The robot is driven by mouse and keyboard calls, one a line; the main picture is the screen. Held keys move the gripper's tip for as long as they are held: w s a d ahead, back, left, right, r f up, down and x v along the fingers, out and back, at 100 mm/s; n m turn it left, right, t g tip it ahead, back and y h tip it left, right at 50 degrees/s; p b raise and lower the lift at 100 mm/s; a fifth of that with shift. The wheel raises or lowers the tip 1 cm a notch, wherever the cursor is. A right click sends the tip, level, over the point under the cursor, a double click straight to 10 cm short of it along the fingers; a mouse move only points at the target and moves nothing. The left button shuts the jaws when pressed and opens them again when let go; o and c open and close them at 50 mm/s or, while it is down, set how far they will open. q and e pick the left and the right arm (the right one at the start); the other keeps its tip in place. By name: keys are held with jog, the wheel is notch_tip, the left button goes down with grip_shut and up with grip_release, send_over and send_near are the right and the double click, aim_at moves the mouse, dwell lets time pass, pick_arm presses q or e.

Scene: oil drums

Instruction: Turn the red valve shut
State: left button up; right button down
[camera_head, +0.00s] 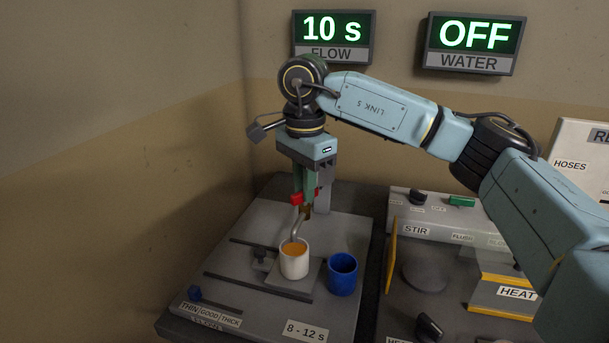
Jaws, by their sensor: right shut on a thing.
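My left gripper is not in view.
A blue cup (342,273) stands right of the white cup. The wall displays read "10 s" flow (332,30) and "OFF" water (474,36). A grey panel marked "STIR" (440,217) and a yellow-edged "HEAT" unit (505,293) stand at the right.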

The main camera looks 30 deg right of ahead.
jog(key=m+p, duration=0.3)
jog(key=m, duration=0.4)
jog(key=shift+r, duration=0.15)
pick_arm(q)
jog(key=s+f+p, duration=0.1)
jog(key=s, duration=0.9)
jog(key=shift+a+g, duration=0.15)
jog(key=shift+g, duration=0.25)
pick_arm(e)
jog(key=shift+m, duration=1.9)
pick_arm(q)
jog(key=shift+p, duration=0.3)
pick_arm(e)
jog(key=shift+m, duration=0.3)
jog(key=c, duration=1.4)
grip_release()
jog(key=shift+c, duration=0.2)
